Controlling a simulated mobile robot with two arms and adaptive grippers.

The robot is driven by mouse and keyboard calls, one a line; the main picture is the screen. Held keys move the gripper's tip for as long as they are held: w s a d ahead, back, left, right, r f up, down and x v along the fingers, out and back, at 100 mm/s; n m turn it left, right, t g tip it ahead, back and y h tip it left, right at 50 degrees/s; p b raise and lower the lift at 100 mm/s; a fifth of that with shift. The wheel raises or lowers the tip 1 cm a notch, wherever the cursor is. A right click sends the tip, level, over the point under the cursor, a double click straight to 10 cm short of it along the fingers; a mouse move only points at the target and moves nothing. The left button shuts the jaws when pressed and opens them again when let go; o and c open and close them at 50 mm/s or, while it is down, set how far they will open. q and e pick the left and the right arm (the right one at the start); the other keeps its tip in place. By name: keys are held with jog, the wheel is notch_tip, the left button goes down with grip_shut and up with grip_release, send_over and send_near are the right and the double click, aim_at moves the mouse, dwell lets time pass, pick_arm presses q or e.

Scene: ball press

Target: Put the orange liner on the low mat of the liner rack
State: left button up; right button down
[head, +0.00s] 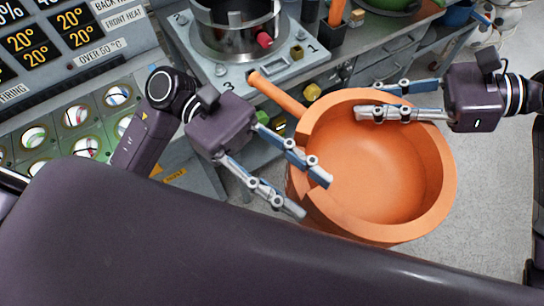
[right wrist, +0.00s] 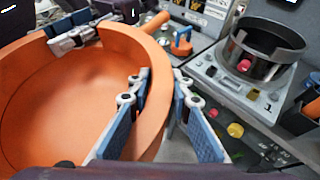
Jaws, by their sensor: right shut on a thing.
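The orange liner (head: 380,180) is a large open bowl with a thick rim and a straight handle (head: 277,95) pointing to the upper left in the head view. It also fills the left of the right wrist view (right wrist: 60,90). My right gripper (head: 366,112) is shut on its rim at the upper right, one finger inside and one outside. My left gripper (head: 312,198) is open at the left rim, one finger over the bowl's inside and the other outside. I cannot tell whether it touches the rim. I cannot make out the liner rack or its low mat.
A grey panel with numbered corners (head: 287,72) carries a metal pot (head: 235,30) beyond the liner's handle. A control console (head: 85,115) with round lit windows stands at the left. Grey floor (head: 490,200) is clear at the right.

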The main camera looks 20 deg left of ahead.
pick_arm(q)
jog(key=shift+x, duration=1.4)
jog(key=shift+c, duration=0.3)
jog(key=shift+w, duration=0.1)
grip_shut()
pick_arm(e)
jog(key=shift+a, duration=0.1)
pick_arm(q)
jog(key=shift+r, duration=0.1)
pick_arm(e)
jog(key=c, duration=1.7)
grip_release()
